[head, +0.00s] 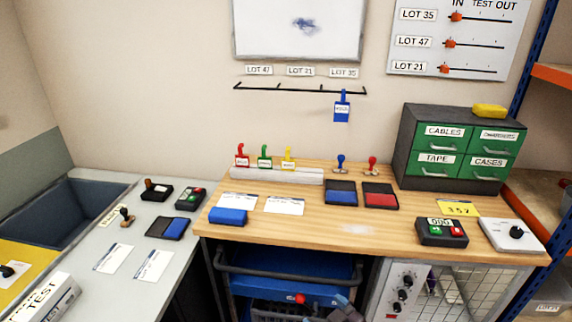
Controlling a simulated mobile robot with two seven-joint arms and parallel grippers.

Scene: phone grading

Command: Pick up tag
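Three tags stand in a row on a pale rack (262,175) at the back of the wooden bench: a red tag (242,160), a green tag (264,160) and a yellow tag (287,162). Each has a hooked top and a white label. A blue tag (342,110) hangs from the black wall rail (290,89) below the LOT 35 sign. No gripper is at any tag. A grey part, seemingly of my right gripper (347,309), shows at the bottom edge, below the bench front; its fingers are not clear. My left gripper is not in view.
Blue (341,193) and red (380,195) ink pads, two stamps, cards and a blue block (228,216) lie on the bench. The front middle of the bench is clear.

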